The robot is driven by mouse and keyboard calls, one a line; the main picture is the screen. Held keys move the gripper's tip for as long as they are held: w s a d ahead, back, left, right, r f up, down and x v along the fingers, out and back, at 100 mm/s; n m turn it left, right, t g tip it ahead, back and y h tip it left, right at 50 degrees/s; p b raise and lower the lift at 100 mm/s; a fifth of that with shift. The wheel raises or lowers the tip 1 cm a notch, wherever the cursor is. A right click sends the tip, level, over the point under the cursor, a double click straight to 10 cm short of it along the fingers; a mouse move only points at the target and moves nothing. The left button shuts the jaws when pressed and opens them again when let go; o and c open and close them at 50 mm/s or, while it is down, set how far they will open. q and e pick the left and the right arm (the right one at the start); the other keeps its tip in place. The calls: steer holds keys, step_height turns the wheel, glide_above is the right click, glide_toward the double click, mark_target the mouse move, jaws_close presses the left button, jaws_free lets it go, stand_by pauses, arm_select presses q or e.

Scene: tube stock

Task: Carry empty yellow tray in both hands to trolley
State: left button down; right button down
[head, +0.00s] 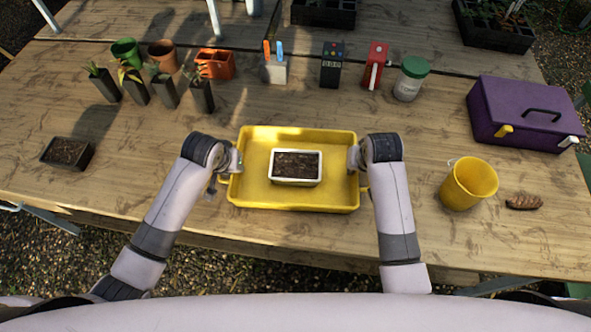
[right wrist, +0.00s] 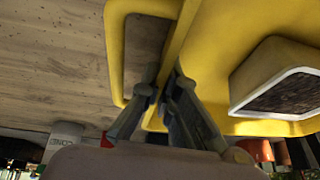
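The yellow tray (head: 330,199) rests on the wooden table near its front edge. It is not empty: a small pale-rimmed pot of dark soil (head: 296,167) stands in it, also partly visible in the right wrist view (right wrist: 285,92). My left gripper (head: 234,162) is at the tray's left end; its fingers are too small to judge. My right gripper (head: 356,160) is at the right end. In the right wrist view its fingers (right wrist: 164,84) lie on both sides of the yellow rim beside the handle loop, close against it.
A yellow bucket (head: 468,184), a brown lump (head: 523,201) and a purple box (head: 527,112) stand right of the tray. A small soil pot (head: 67,153) is at left. Seedling pots (head: 163,90), an orange holder (head: 214,63) and a white jar (head: 410,80) stand behind. No trolley is clearly visible.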

arm_select(q)
steer(key=shift+r, duration=0.15)
arm_select(e)
steer(key=shift+r, duration=0.15)
